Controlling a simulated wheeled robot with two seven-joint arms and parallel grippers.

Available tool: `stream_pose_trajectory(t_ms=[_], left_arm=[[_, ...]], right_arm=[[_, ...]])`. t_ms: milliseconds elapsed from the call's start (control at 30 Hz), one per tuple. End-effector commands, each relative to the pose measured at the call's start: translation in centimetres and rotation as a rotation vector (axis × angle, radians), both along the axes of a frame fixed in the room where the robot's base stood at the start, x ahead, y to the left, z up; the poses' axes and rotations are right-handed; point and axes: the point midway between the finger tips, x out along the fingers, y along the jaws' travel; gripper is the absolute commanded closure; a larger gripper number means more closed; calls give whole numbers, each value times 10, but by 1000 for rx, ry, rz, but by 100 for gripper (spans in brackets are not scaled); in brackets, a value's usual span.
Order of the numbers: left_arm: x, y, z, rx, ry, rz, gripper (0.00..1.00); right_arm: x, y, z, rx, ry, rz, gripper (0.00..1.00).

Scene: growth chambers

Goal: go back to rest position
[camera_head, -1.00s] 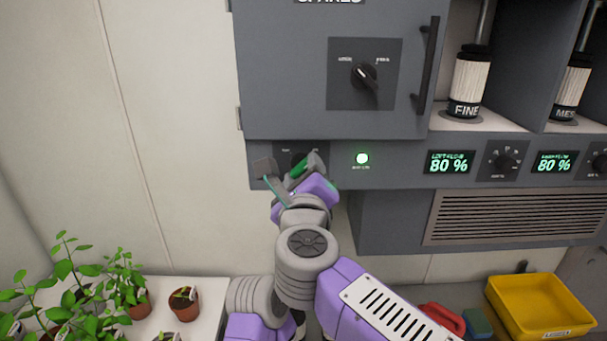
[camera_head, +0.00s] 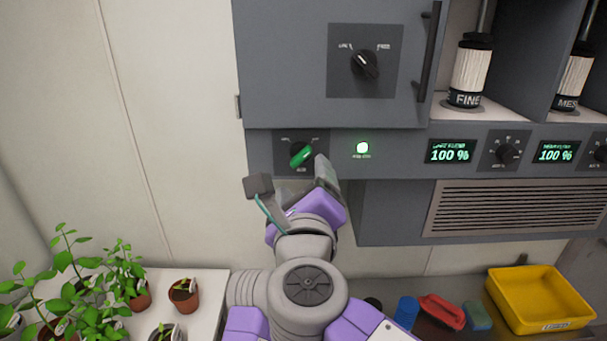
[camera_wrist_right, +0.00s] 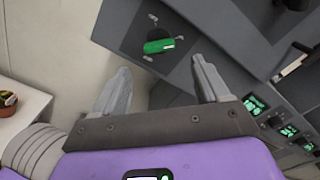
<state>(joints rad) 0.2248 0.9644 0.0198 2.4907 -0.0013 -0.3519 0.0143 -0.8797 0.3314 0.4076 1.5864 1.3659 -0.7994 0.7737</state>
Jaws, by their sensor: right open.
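My right gripper (camera_head: 290,182) is open and empty in the head view, just below a green-handled selector knob (camera_head: 301,154) on the grey panel. The knob stands clear of the fingers. In the right wrist view, the fingers (camera_wrist_right: 160,88) are spread apart, and the green knob (camera_wrist_right: 160,46) shows beyond them, not touched. My left gripper does not show in either view.
A grey cabinet door (camera_head: 290,60) with a black knob (camera_head: 365,64) is above. Two displays (camera_head: 450,151) read 100 %. Potted plants (camera_head: 184,293) stand on a white bench at left. A yellow bin (camera_head: 540,300) and a red object (camera_head: 442,311) are at lower right.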

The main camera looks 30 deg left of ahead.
Motion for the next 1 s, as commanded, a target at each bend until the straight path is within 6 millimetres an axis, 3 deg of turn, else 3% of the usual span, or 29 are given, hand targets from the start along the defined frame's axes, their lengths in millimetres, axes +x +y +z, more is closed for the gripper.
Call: stream_pose_trajectory(t_ms=[233, 667, 767, 833, 1000], left_arm=[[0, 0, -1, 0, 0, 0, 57], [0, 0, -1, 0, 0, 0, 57], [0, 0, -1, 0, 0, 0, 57], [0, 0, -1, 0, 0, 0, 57], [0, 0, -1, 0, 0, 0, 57]], right_arm=[[-6, -4, 0, 0, 0, 0, 25], [1, -4, -7, -20, -3, -7, 25], [24, -8, -32, -103, -21, -30, 25], [51, -14, -63, -206, -38, -50, 25], [119, -44, -169, -537, -71, -60, 25]])
